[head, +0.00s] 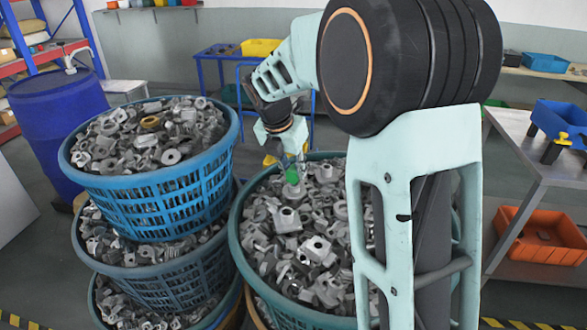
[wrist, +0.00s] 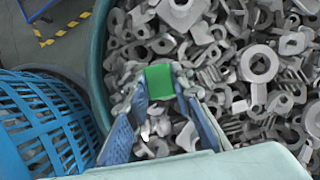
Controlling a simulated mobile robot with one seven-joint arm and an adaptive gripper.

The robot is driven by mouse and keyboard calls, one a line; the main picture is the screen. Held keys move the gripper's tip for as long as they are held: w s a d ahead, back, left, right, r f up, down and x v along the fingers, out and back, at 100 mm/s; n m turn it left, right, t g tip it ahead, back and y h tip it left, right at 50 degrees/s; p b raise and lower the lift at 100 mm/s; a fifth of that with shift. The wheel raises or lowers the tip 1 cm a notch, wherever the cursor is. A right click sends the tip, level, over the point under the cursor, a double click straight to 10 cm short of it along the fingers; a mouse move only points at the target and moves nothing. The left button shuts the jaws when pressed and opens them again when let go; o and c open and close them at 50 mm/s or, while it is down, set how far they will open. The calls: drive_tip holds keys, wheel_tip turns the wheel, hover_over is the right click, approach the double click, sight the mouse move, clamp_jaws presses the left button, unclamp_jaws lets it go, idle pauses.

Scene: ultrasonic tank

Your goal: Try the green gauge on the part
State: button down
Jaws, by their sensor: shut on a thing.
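The green gauge (head: 292,176) is between the fingertips of my gripper (head: 296,163), low over the right basket. A grey metal part with a raised round boss (head: 287,218) lies just below the gauge in the head view. I cannot tell whether the gauge touches it, and its hole is not clear. In the wrist view the fingers and gauge hide what lies directly beneath.
The right basket (head: 238,215) is full of loose grey metal parts. Stacked blue baskets (head: 165,190) of similar parts stand close on its left. A blue drum (head: 55,120) is behind them. A metal table (head: 530,150) with an orange bin (head: 540,236) below stands right.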

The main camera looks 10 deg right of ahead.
drive_tip(key=shift+s, duration=0.1)
idle(0.3)
drive_tip(key=shift+r+p, duration=1.45)
drive_tip(key=shift+p, duration=0.35)
wheel_tip(320, 180, up, 4)
drive_tip(key=p, duration=0.4)
drive_tip(key=shift+r, duration=0.1)
